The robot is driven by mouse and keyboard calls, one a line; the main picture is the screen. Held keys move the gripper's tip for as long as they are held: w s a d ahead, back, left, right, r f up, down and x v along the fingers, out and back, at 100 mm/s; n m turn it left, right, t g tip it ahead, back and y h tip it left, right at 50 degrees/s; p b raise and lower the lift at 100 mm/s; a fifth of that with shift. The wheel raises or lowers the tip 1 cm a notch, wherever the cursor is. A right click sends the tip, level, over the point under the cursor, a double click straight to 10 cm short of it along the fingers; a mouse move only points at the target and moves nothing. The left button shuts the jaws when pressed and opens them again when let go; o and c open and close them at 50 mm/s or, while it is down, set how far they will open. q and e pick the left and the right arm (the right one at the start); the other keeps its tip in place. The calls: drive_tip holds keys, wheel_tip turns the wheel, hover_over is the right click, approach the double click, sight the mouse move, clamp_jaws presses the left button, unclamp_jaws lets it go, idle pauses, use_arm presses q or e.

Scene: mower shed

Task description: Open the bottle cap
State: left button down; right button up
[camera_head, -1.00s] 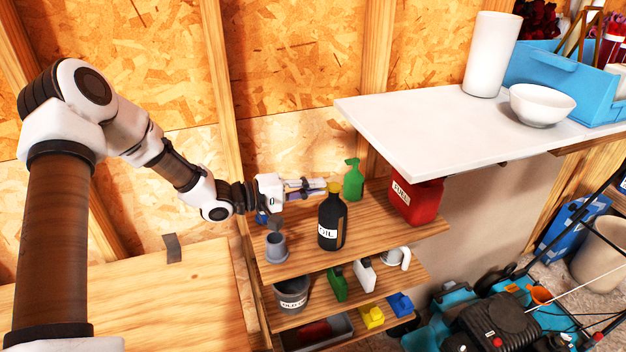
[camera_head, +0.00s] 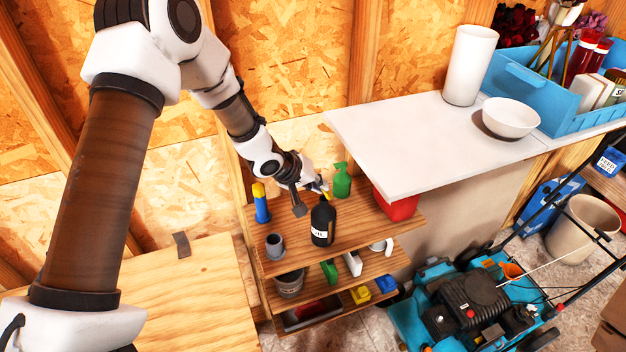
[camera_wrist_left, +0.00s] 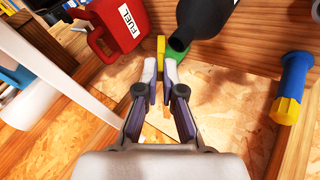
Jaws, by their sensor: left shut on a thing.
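The black oil bottle (camera_head: 322,222) stands upright on the top wooden shelf, with a white label. In the left wrist view its dark body and neck (camera_wrist_left: 203,20) show at the top, with no yellow cap on the neck's end. My left gripper (camera_head: 318,188) is just above the bottle. In the left wrist view my left gripper (camera_wrist_left: 161,70) is shut on the yellow cap (camera_wrist_left: 161,47), which sits beside the bottle's neck. I cannot tell whether cap and neck touch. My right gripper is not in view.
A green spray bottle (camera_head: 342,180) stands behind the bottle. A red fuel can (camera_head: 400,206) is to the right, under the white counter (camera_head: 420,145). A blue, yellow-topped tool (camera_head: 261,204) and a grey cup (camera_head: 275,246) stand left. The lower shelves hold several containers.

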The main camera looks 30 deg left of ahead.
use_arm(q)
drive_tip(key=shift+w+d+r+m+g+y, duration=0.2)
drive_tip(key=shift+d+m+g+y, duration=0.15)
drive_tip(key=shift+d+y, duration=0.35)
drive_tip(key=shift+w+d+g+y+b, duration=0.1)
drive_tip(key=shift+g+y+b, duration=0.3)
drive_tip(key=shift+y, duration=0.1)
drive_tip(key=y+b, duration=0.1)
drive_tip(key=b, duration=0.1)
drive_tip(key=d+g+y+b, duration=0.1)
drive_tip(key=b, duration=0.1)
drive_tip(key=d+m+y+b, duration=0.1)
drive_tip(key=b, duration=0.2)
drive_tip(key=shift+w+f+g, duration=0.25)
drive_tip(key=shift+w, duration=0.15)
drive_tip(key=shift+w+d+r+g+y+b, duration=0.2)
drive_tip(key=shift+d+g+y+b, duration=0.15)
drive_tip(key=shift+y+b, duration=0.65)
drive_tip(key=c, duration=1.3)
unclamp_jaws()
